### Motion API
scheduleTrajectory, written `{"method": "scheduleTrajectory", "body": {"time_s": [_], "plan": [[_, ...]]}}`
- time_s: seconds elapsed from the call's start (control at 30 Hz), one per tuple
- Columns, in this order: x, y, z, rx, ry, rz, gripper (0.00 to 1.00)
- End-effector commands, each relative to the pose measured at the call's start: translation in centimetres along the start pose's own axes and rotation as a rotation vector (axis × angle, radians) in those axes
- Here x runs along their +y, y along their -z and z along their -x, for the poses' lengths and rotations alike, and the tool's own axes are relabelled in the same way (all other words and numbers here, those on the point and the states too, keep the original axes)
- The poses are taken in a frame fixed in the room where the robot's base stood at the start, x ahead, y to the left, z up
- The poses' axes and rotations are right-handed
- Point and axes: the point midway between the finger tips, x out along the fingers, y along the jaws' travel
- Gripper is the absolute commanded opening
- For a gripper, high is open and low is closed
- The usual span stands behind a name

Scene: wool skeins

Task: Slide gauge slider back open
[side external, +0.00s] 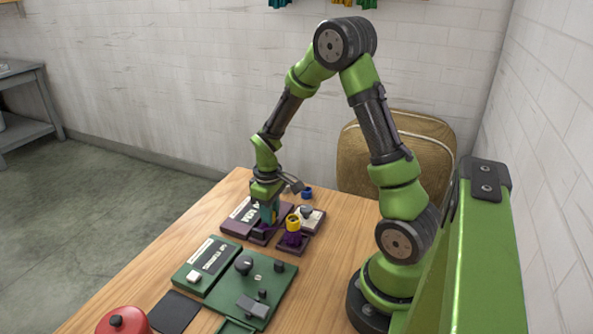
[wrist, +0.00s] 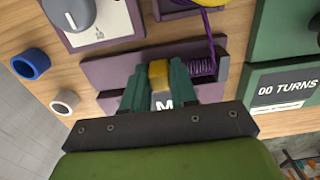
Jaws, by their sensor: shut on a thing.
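The purple gauge (wrist: 105,72) lies on the wooden table, with a coil of purple yarn (wrist: 203,66) at its right side in the wrist view. My gripper (wrist: 158,82) is over the gauge, its teal fingers shut on a small yellow block, which I take to be the slider (wrist: 159,70). In the side view my gripper (side external: 268,214) points down at the purple gauge (side external: 262,236); the slider is hidden there.
A yellow piece with purple yarn (side external: 293,222) stands close to my gripper's right. A knob plate (side external: 312,222) and blue ring (side external: 307,192) are nearby. A white ring (wrist: 65,101) lies left in the wrist view. A green board (side external: 222,307) with knobs and a red round object (side external: 122,322) are nearer.

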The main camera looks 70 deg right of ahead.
Motion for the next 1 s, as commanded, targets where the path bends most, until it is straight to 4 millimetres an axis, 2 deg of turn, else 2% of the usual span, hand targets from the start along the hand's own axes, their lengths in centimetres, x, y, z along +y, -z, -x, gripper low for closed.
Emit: {"method": "scheduleTrajectory", "body": {"time_s": [0.03, 0.27, 0.3, 0.33, 0.6, 0.73, 0.87, 1.0], "plan": [[0.6, 0.0, 0.0, 0.001, 0.000, -0.004, 0.00], [0.8, 0.0, 0.1, 0.002, -0.004, 0.000, 0.00], [0.8, 0.0, 0.1, 0.003, -0.005, 0.000, 0.30], [0.8, 0.0, 0.1, 0.003, -0.005, -0.001, 0.34], [0.8, 0.0, 0.1, 0.003, -0.004, -0.001, 0.34], [0.8, 0.1, 1.0, 0.006, -0.005, -0.001, 0.34], [0.8, 0.1, 3.1, 0.009, -0.006, -0.001, 0.34], [0.7, 0.1, 6.6, 0.011, -0.006, 0.000, 0.34]]}}
